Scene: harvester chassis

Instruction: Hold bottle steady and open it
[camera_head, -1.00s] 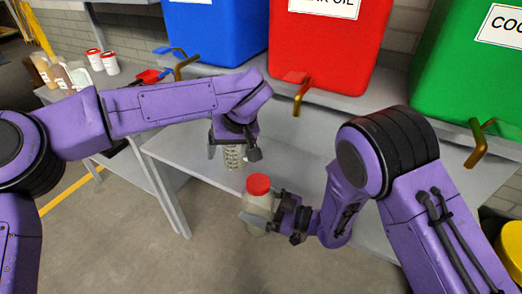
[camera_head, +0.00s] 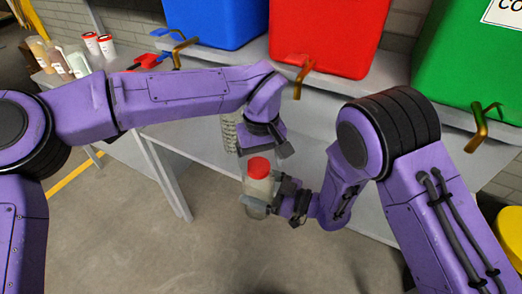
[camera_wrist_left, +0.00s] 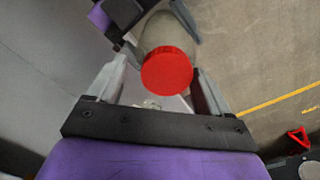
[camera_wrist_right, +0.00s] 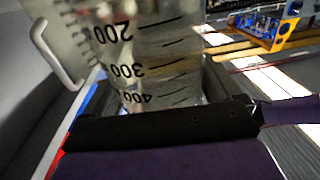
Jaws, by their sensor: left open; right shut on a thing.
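The bottle (camera_head: 257,191) is pale and translucent with a red cap (camera_head: 258,167). It stands roughly upright in the head view, with the cap on it. My right gripper (camera_head: 262,204) is shut on the bottle's body from the right. In the right wrist view a clear body with black graduations (camera_wrist_right: 165,60) fills the space between the fingers. My left gripper (camera_head: 263,150) is open just above the cap. In the left wrist view the cap (camera_wrist_left: 167,68) lies between and beyond the open fingers, and I cannot tell whether they touch it.
A graduated clear container (camera_head: 229,130) is on the grey bench behind my left gripper. Blue (camera_head: 215,20), red (camera_head: 325,35) and green (camera_head: 470,70) tanks with taps line the back. Small bottles (camera_head: 60,58) stand on the left. The floor in front is clear.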

